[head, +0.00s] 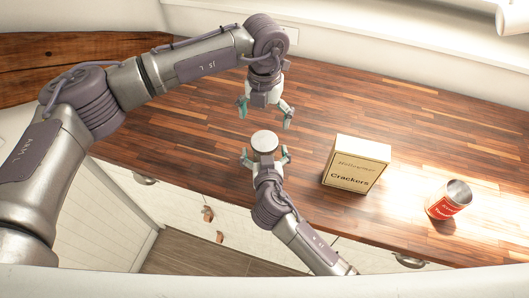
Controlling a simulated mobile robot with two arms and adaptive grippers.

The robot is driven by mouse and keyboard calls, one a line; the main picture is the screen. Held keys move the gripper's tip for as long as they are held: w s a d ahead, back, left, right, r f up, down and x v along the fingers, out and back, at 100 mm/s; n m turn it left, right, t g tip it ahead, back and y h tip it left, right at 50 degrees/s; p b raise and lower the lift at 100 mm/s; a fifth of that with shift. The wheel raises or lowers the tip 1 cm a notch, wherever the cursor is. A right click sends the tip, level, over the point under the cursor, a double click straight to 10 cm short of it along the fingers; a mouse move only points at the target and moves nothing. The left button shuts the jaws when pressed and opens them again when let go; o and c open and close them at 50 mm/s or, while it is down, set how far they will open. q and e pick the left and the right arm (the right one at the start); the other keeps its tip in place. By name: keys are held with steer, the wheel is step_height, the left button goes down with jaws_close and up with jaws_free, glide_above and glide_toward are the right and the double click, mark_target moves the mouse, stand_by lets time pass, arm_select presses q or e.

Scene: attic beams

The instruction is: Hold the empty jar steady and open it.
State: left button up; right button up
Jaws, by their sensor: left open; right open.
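The jar (265,141) shows mainly as a pale round lid, seen from above, near the front edge of the counter. Its body is mostly hidden below the lid and by my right gripper. My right gripper (266,156) comes in from the front, open, with one finger on each side of the jar. I cannot tell whether the fingers touch it. My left gripper (265,112) points down just behind and above the lid, open and empty, with its fingers spread wide.
A cream crackers box (357,163) stands on the wooden counter (390,110) to the right of the jar. A can with a red label (449,200) stands farther right. The counter behind these is clear. Drawers with handles lie below the front edge.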

steer(key=shift+w+f, duration=0.25)
steer(key=shift+w, duration=0.4)
